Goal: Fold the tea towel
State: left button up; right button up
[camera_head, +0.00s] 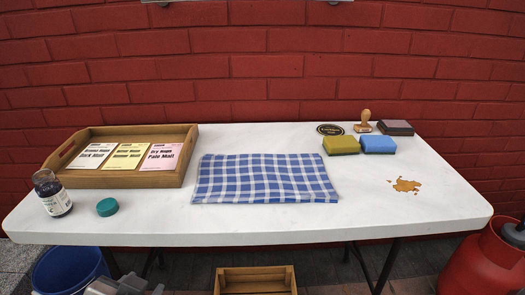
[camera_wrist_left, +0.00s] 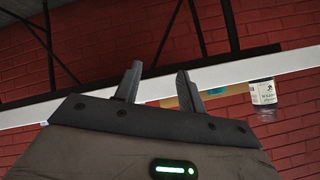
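The blue and white checked tea towel (camera_head: 264,179) lies flat on the middle of the white table (camera_head: 330,220), near its front edge. It looks like a wide rectangle, with its layers slightly offset at the right side. My left gripper (camera_wrist_left: 160,82) shows in the left wrist view with its two fingers apart and nothing between them. It is away from the towel, and the table edge and brick wall appear beyond it. A part of my left arm shows low at the left of the head view, below the tabletop. My right gripper is not in view.
A wooden tray (camera_head: 190,150) with several labelled cards, a dark jar (camera_head: 53,196) and a teal lid (camera_head: 107,207) are at left. Green (camera_head: 341,145) and blue (camera_head: 378,145) sponges, a stamp (camera_head: 364,122), an ink pad (camera_head: 396,127) and a brown spill (camera_head: 405,186) are at right.

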pick_arm(q)
jog(key=s+d+f+n+g+h, duration=0.1)
jog(key=s+f+g, duration=0.25)
jog(key=s, duration=0.25)
jog(key=s+f+n+g+h, duration=0.1)
jog(key=s+f+g, duration=0.25)
jog(key=s, duration=0.25)
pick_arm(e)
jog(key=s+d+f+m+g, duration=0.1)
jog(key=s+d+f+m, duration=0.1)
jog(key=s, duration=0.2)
pick_arm(q)
jog(key=w+d+r+t+h+p, duration=0.3)
jog(key=w+d+r+t+p, duration=0.3)
jog(key=p, duration=0.4)
jog(key=shift+w+t+p, duration=0.3)
jog(key=shift+t+p, duration=0.1)
jog(key=shift+t, duration=0.4)
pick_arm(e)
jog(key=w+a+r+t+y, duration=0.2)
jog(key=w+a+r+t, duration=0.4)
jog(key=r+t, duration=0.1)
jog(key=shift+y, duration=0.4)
pick_arm(q)
jog(key=shift+r, duration=0.1)
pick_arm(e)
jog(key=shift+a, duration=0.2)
